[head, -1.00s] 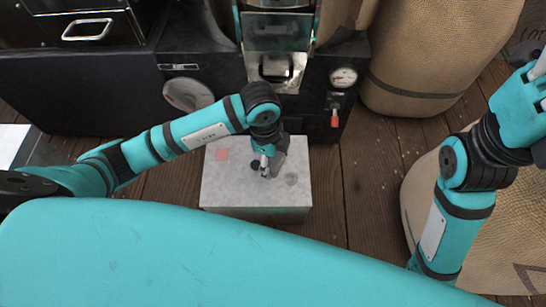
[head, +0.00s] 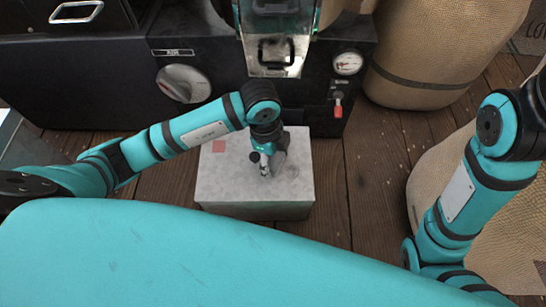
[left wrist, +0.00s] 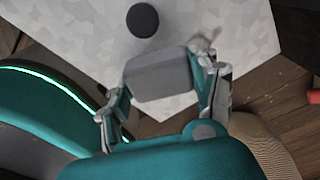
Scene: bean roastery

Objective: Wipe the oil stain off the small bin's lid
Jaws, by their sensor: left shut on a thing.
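The small bin (head: 255,211) is a pale grey box with a speckled lid (head: 225,180), standing on the floor in front of the machine. A dark round knob (left wrist: 142,20) sits on the lid; it also shows in the head view (head: 255,157). A faint greyish stain (head: 289,171) marks the lid right of my left gripper. It shows in the left wrist view (left wrist: 206,42), partly hidden. My left gripper (head: 268,166) is shut on a grey block-like wiper (left wrist: 158,75), held at or just above the lid; contact is unclear. My right gripper is out of view.
A reddish square (head: 219,146) marks the lid's back left. The black machine (head: 120,85) with a dial and gauge stands behind the bin. Burlap sacks stand at the back right (head: 425,50) and right (head: 430,180). Wooden floor (head: 365,180) is bare right of the bin.

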